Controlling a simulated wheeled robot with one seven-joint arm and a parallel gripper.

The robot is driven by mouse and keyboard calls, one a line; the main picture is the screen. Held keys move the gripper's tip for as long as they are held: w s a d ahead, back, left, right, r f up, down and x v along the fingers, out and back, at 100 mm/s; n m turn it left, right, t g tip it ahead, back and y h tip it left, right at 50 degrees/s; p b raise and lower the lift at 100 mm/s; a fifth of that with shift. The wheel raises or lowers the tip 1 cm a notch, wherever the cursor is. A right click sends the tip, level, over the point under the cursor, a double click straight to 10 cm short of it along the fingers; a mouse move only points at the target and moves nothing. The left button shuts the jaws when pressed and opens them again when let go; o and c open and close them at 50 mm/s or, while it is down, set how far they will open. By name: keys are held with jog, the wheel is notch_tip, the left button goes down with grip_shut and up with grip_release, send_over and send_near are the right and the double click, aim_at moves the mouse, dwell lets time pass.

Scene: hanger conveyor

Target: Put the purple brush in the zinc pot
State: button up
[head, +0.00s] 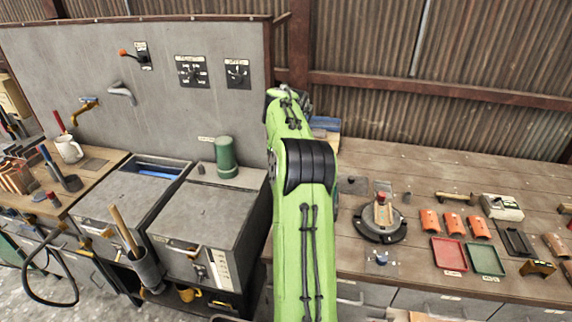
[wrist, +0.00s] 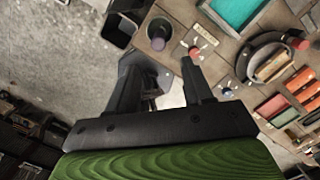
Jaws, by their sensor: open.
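My gripper (wrist: 163,80) is open in the wrist view, with its two dark fingers apart and nothing clearly held between them. In the head view my green arm hides it. I cannot make out a purple brush in either view. A dark grey round pot (wrist: 158,32) stands beyond the fingertips in the wrist view; its inside is dark, and I cannot tell if it is zinc.
A grey cylinder (head: 147,272) with wooden handles stands before the grey cabinets. A green cylinder (head: 225,156) stands on the cabinet top. The right bench holds a round black fixture (head: 380,227), orange pieces (head: 454,222), a red tray (head: 449,254) and a green tray (head: 486,259).

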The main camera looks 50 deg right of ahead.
jog(key=a+r+n+h, duration=0.1)
jog(key=a+r+n, duration=0.3)
jog(key=a+n, duration=0.25)
jog(key=a+r+n+t, duration=0.1)
jog(key=a+r+n, duration=0.3)
jog(key=a+n, duration=0.3)
jog(key=a+r+n+h, duration=0.1)
jog(key=a+r+n, duration=0.3)
jog(key=a, duration=0.5)
jog(key=s+a+f+n+t+y, duration=0.1)
jog(key=s+a+f+n, duration=0.2)
jog(key=s+a+n, duration=0.4)
jog(key=s+a+f+n+t+y, duration=0.1)
jog(key=s+a+n, duration=0.7)
jog(key=n, duration=0.8)
notch_tip(320, 180, down, 2)
jog(key=shift+s+a+f+t+y, duration=0.25)
jog(key=shift+a+t, duration=0.45)
jog(key=shift+a, duration=0.4)
